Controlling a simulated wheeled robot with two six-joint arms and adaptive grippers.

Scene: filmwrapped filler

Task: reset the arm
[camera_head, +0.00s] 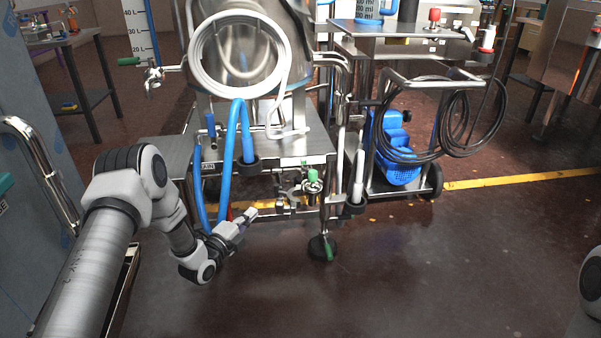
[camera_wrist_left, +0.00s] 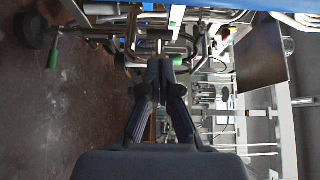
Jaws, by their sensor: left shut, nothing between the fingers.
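My left arm (camera_head: 150,190) comes in from the left of the head view and bends down toward the steel cart. My left gripper (camera_head: 247,216) is in front of the cart's lower edge, just right of the blue hoses. In the left wrist view the two dark fingers of my left gripper (camera_wrist_left: 160,66) meet at their tips, with nothing between them. A piece of my right arm (camera_head: 590,290) shows at the right edge of the head view; its gripper is out of view.
A steel cart (camera_head: 300,146) carries a tank (camera_head: 236,60) with a coiled white hose. Blue hoses (camera_head: 228,150) hang close to my left gripper. A second cart with a blue pump (camera_head: 392,150) stands behind right. The dark floor (camera_head: 420,260) at front right is clear.

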